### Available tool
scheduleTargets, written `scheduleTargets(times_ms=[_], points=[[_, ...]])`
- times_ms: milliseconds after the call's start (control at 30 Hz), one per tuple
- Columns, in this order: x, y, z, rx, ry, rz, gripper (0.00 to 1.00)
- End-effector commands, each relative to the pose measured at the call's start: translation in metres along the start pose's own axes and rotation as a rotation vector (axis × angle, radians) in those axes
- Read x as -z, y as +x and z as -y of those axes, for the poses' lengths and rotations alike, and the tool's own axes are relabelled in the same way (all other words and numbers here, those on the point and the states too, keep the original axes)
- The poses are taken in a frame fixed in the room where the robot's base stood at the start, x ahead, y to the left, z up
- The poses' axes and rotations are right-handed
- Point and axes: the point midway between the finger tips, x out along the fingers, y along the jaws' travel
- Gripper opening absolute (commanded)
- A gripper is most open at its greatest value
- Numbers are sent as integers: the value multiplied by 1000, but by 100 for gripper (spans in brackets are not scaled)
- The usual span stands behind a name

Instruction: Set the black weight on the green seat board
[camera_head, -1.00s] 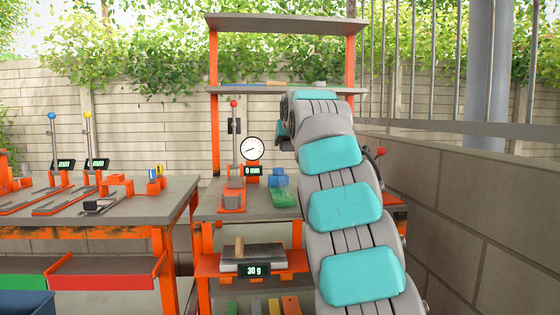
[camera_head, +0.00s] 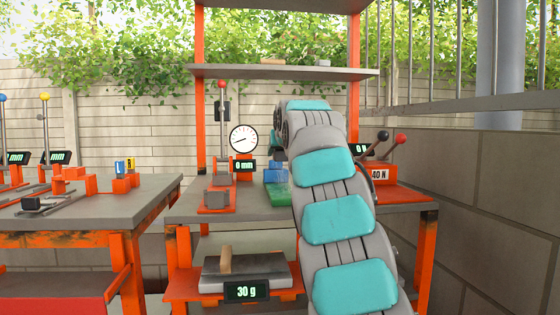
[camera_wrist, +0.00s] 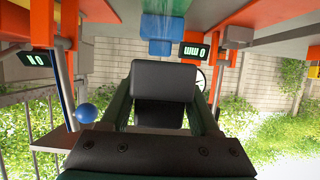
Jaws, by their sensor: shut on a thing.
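The black weight (camera_wrist: 163,78) is a dark block held between the two fingers of my gripper (camera_wrist: 163,92) in the wrist view, where the scene appears upside down. In the head view my arm hides the gripper and the weight. A green board (camera_head: 279,197) lies on the bench just left of my arm, partly hidden by it. Blue blocks (camera_head: 275,174) are at its far end. In the wrist view, a green surface (camera_wrist: 165,5) and the blue blocks (camera_wrist: 159,28) are beyond the weight, and the weight appears apart from them.
A dial gauge (camera_head: 243,138) and a 0 mm display (camera_head: 244,166) stand behind the board. A red-knobbed lever (camera_head: 222,84) is at left, and a 40 N unit (camera_head: 379,174) is at right. A shelf (camera_head: 290,72) spans above the bench. A scale (camera_head: 247,291) is below.

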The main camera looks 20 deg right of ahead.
Motion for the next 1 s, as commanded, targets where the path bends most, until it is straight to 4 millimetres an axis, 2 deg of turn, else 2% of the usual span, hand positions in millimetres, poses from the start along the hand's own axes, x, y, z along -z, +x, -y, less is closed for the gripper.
scheduleTargets(times_ms=[533,1000], points=[[1,-3,2,2,-3,-4,0],[-39,14,1,1,-3,-1,0]])
